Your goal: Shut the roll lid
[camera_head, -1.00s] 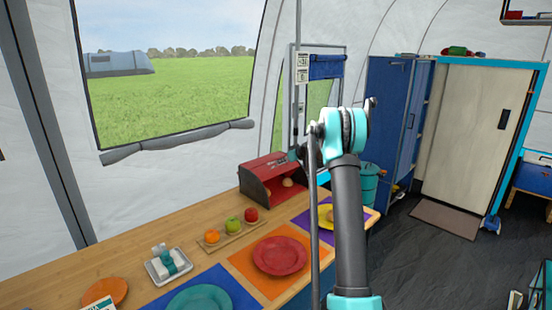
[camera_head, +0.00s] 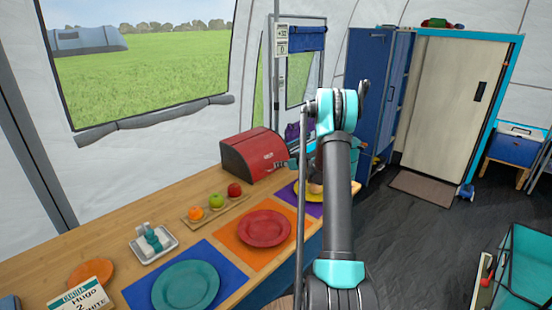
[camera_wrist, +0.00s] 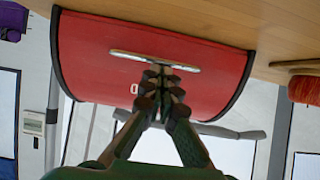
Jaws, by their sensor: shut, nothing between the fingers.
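The red bread box (camera_head: 248,148) stands at the far end of the wooden counter. Its curved red roll lid (camera_wrist: 100,82) is down over the front, and no dark opening shows. In the wrist view, which looks upside down, the lid reaches close to the counter, with a pale bar handle (camera_wrist: 125,54) across it. My gripper (camera_wrist: 162,70) is shut and empty, its fingertips at or just before the handle; I cannot tell if they touch. In the head view, my gripper (camera_head: 284,164) is small beside the box's right front, and my arm hides part of that area.
The counter (camera_head: 105,238) holds a fruit board (camera_head: 188,220), a small tray (camera_head: 142,250), a red plate (camera_head: 265,228) and a teal plate (camera_head: 185,290) near the box. A blue cabinet (camera_head: 368,85) stands beyond it. Open floor (camera_head: 420,230) lies at right.

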